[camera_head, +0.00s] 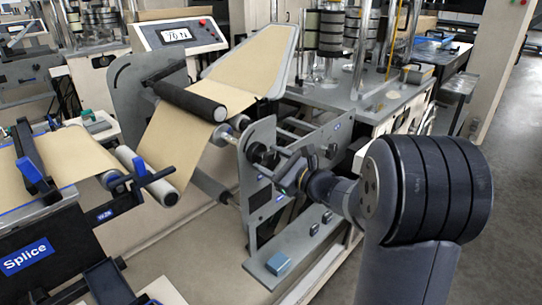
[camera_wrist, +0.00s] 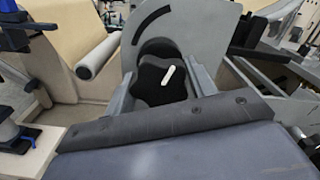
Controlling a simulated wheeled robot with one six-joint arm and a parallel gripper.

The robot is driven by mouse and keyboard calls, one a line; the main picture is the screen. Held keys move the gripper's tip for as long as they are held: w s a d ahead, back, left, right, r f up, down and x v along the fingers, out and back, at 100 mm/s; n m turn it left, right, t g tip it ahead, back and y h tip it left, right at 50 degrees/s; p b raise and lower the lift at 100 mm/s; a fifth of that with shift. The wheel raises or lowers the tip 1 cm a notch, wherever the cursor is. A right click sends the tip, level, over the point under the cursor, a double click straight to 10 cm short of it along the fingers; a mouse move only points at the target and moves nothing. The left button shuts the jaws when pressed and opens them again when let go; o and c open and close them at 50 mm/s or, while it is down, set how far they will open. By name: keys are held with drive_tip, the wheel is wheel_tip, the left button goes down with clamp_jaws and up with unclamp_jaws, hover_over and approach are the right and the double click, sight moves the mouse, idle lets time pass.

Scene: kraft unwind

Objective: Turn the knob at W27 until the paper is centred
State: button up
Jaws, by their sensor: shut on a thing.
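A black lobed knob (camera_wrist: 152,88) with a white pointer mark sits in front of a grey side plate (camera_wrist: 195,32) in the wrist view. The mark leans slightly right of upright. My gripper (camera_wrist: 163,84) is shut on the knob, one grey finger on each side. In the head view my gripper (camera_head: 276,170) reaches the plate from the right, and its wrist hides most of the knob. The brown kraft paper (camera_head: 182,130) runs over a dark roller (camera_head: 190,101) and down to a pale lower roller (camera_head: 147,175). I cannot tell whether the paper is centred.
A splice table (camera_head: 28,262) with blue clamps stands at the left. A control box with a display (camera_head: 178,37) and red button stands behind the rollers. A small blue block (camera_head: 278,264) sits on the grey ledge below my gripper. Open floor (camera_head: 500,190) lies at right.

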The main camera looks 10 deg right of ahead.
drive_tip(key=shift+m+p, duration=0.6)
drive_tip(key=shift+m, duration=0.4)
drive_tip(key=shift+r+m+p, duration=0.1)
drive_tip(key=shift+m+p, duration=2)
drive_tip(key=shift+m, duration=0.2)
drive_tip(key=shift+m+p, duration=0.3)
drive_tip(key=shift+m, duration=0.2)
drive_tip(key=shift+m+p, duration=1.75)
drive_tip(key=shift+m, duration=0.05)
drive_tip(key=shift+m+p, duration=0.8)
drive_tip(key=shift+m, duration=0.2)
